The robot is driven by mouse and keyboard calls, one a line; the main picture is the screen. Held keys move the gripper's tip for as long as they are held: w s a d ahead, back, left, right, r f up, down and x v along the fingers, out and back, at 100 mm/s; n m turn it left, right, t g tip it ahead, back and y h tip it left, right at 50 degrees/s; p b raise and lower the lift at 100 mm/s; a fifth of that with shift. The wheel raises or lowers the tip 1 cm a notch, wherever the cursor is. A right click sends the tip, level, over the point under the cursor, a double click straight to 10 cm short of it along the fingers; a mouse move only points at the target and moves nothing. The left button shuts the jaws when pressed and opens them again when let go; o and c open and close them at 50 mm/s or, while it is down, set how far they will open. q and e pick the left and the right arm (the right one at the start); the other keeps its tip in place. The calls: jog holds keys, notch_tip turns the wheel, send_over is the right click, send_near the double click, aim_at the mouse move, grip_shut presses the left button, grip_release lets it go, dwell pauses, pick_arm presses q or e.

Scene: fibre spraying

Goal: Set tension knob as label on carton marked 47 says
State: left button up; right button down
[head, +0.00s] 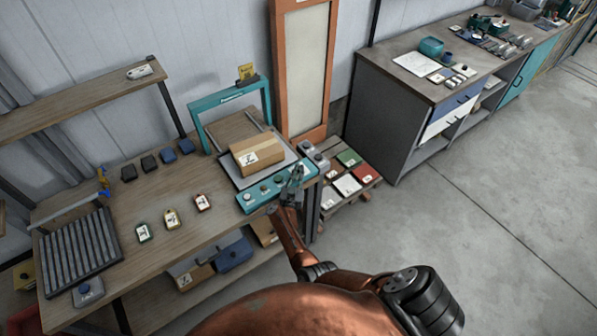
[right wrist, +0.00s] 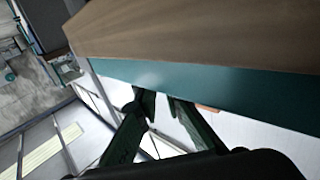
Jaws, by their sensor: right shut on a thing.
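A brown carton (head: 257,153) with a white label lies on the bed of the teal-framed machine (head: 209,135). Its label is too small to read. A teal control panel (head: 258,204) with several small knobs runs along the machine's front. My right gripper (head: 296,173) is at the panel's right end, shut on what seems to be a knob there, which the fingers hide. In the right wrist view, the dark green fingers (right wrist: 163,97) reach to a teal face, and their tips are partly out of sight. My left gripper is not in view.
Small labelled items (head: 171,219) and dark blocks (head: 150,163) lie on the wooden bench (head: 215,222). A ribbed grey tray (head: 79,252) is at its left. A low stand (head: 357,201) with coloured items is right of the machine. The floor (head: 470,215) at right is clear.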

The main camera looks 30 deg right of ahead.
jog(key=c, duration=2)
grip_release()
jog(key=shift+c, duration=0.2)
